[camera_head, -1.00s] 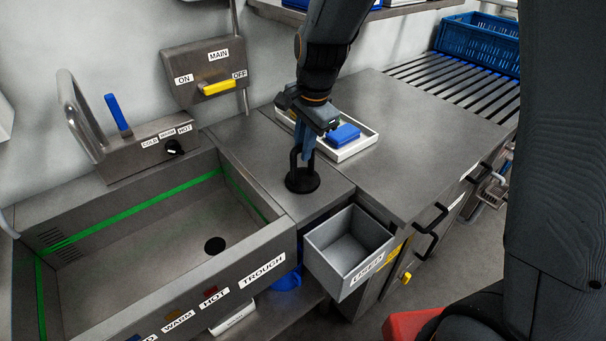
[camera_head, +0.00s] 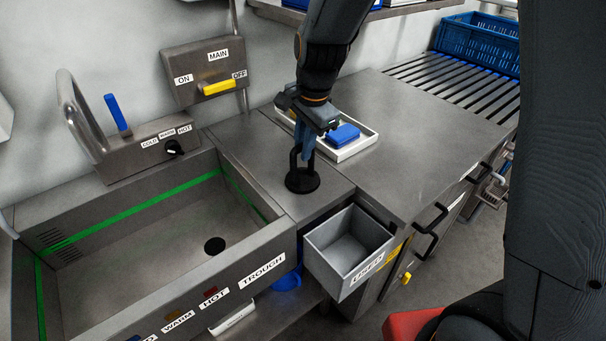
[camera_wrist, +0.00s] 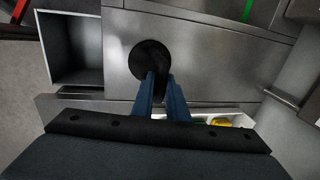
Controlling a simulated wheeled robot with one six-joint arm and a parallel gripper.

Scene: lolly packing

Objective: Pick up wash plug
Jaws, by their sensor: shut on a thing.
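The wash plug (camera_head: 302,181) is a black disc with an upright black loop handle. It stands on the steel ledge between the trough and the counter. My gripper (camera_head: 307,152) reaches down from above and is shut on the plug's handle. In the wrist view the plug (camera_wrist: 150,56) shows as a dark round disc just past the blue fingertips of my gripper (camera_wrist: 162,84). The fingers hide part of the handle. The disc looks to be at the ledge surface; I cannot tell if there is a small gap under it.
The trough (camera_head: 130,250) with a dark drain hole (camera_head: 214,245) lies to the left. An open grey drawer marked USED (camera_head: 349,243) juts out in front. A white tray (camera_head: 366,143) with a blue item (camera_head: 343,134) sits behind my gripper. The counter to the right is clear.

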